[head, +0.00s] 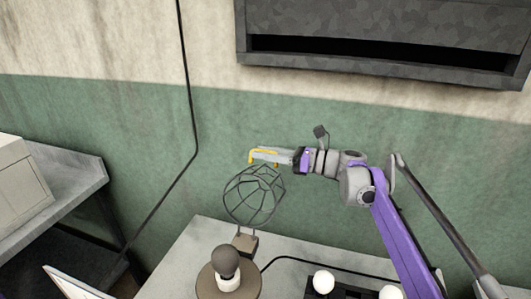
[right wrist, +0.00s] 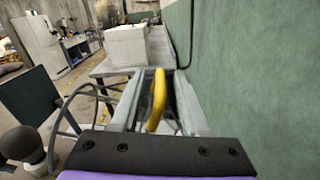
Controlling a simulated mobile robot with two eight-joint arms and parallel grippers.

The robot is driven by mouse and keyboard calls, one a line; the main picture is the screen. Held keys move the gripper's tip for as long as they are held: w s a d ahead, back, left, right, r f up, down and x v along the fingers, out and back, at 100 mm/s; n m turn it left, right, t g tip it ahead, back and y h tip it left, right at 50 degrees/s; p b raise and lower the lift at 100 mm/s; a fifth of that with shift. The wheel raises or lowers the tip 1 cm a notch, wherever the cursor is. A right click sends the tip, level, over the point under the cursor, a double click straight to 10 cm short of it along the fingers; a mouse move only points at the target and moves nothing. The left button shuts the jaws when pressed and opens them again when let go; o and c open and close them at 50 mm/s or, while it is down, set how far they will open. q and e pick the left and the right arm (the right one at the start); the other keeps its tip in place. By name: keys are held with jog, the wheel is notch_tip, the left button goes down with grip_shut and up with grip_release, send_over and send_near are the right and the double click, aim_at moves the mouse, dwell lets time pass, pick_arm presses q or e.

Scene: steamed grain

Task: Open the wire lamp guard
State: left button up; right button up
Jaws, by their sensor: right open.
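The wire lamp guard (head: 224,202), a dark cage of thin bars, stands above the table on a small brownish base; it looks closed, but I cannot tell for sure. Its curved bars (right wrist: 68,104) show at the left of the right wrist view. My right gripper (head: 256,157) is open just above the cage's top, coming from the right. A bent yellow piece (right wrist: 158,98) lies between its two fingers; contact with them cannot be made out, nor whether it belongs to the guard. My left gripper is not in view.
The pale table (head: 190,250) holds a dark bulb (head: 226,261) in a white socket on a round brown disc. A black block with white round tops (head: 324,281) is to its right. The green wall (head: 130,120) is close behind. A grey bench (head: 75,178) stands left.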

grip_shut()
dwell(1.3)
